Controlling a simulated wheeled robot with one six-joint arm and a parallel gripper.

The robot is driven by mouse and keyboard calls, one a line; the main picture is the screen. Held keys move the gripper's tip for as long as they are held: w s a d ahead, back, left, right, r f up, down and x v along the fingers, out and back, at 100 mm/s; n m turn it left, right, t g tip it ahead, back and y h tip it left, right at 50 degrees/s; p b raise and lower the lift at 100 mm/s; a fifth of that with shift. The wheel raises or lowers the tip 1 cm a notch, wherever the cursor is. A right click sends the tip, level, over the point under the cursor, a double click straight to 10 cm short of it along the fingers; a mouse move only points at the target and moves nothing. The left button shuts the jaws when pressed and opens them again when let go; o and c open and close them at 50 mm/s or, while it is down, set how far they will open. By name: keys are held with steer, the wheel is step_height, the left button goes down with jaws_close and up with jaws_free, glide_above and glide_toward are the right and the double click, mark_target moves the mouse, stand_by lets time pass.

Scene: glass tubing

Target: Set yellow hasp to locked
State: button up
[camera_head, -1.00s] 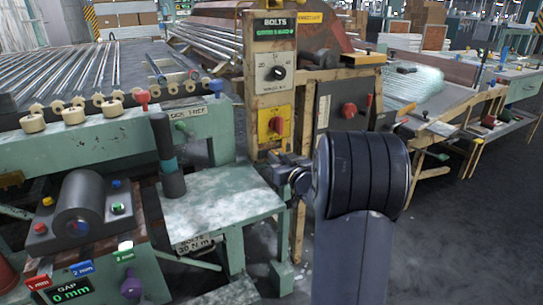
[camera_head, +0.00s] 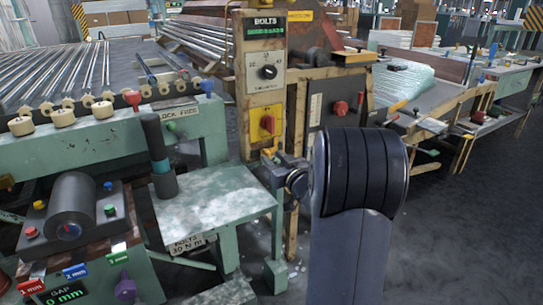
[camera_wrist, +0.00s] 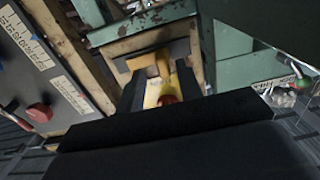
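A yellow plate with a red knob (camera_head: 267,124), which may be the yellow hasp, is on the wooden-framed post. My gripper (camera_head: 272,158) is just below and in front of it, largely hidden behind my own arm. In the wrist view, my gripper's two dark fingers (camera_wrist: 160,85) stand apart. A yellow piece (camera_wrist: 154,92) and a red knob (camera_wrist: 168,99) show between them; I cannot tell whether they touch. A small label reading LOCK FREE (camera_head: 177,111) is on the green bench at left.
A dial panel (camera_head: 266,72) and a BOLTS display (camera_head: 265,25) are above the yellow plate. A grey box with a red knob (camera_head: 340,108) is to the right. A green table (camera_head: 215,205) stands close at left. The floor at right is clear.

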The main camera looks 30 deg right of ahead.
steer(key=s+p, duration=0.1)
steer(key=s, duration=0.8)
steer(key=shift+d+p, duration=0.2)
steer(key=shift+p, duration=0.15)
steer(key=w+b, duration=0.1)
steer(key=w, duration=0.6)
steer(key=w+b, duration=0.1)
steer(key=w, duration=0.3)
steer(key=shift+a+b, duration=0.25)
steer(key=shift+b, duration=0.05)
steer(key=shift+a+f, duration=0.1)
steer(key=shift+a, duration=0.25)
steer(key=shift+a+b, duration=0.3)
steer(key=shift+b, duration=0.05)
steer(key=shift+s+a+r, duration=0.1)
steer(key=shift+r, duration=0.1)
